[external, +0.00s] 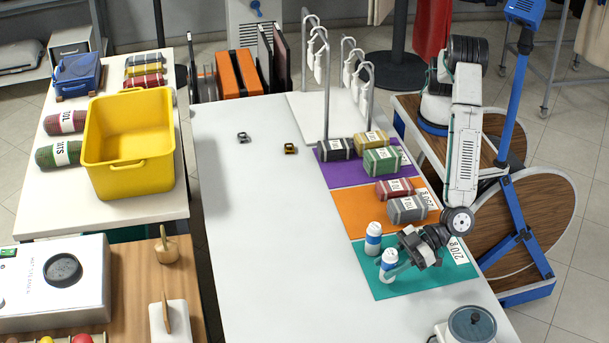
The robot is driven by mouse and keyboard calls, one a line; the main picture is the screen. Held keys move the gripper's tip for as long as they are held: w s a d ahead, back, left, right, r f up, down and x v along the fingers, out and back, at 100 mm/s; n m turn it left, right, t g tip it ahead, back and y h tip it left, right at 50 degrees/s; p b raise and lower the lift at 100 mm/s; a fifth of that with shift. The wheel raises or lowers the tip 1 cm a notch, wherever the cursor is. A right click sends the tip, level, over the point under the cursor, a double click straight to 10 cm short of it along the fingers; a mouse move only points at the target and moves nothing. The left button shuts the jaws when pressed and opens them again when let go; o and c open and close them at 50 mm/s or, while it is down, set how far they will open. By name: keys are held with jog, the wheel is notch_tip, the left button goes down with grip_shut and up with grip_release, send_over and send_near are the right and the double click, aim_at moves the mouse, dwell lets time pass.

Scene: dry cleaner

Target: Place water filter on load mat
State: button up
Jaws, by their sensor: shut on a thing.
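Two white cylinders with blue bands, which look like water filters, are at the left part of the teal mat (425,283). The rear filter (373,238) stands upright near the mat's back left edge. My gripper (391,268) reaches in from the right and is shut on the front filter (389,257), which is upright. I cannot tell whether its base touches the teal mat; the gripper hides part of it. An orange mat (354,219) and a purple mat (338,175) lie behind the teal one. Which is the load mat is not readable.
Grey and red bundles (407,210) lie on the orange mat, and several bundles (382,160) on the purple one. A rack with white hangers (365,85) stands behind. A round-topped device (471,326) is at the front right. The table's left half (265,240) is mostly clear.

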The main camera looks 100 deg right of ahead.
jog(key=shift+f, duration=0.9)
jog(key=shift+f, duration=0.1)
jog(key=o, duration=1)
jog(key=shift+f, duration=0.1)
jog(key=shift+o, duration=0.2)
jog(key=v, duration=1.2)
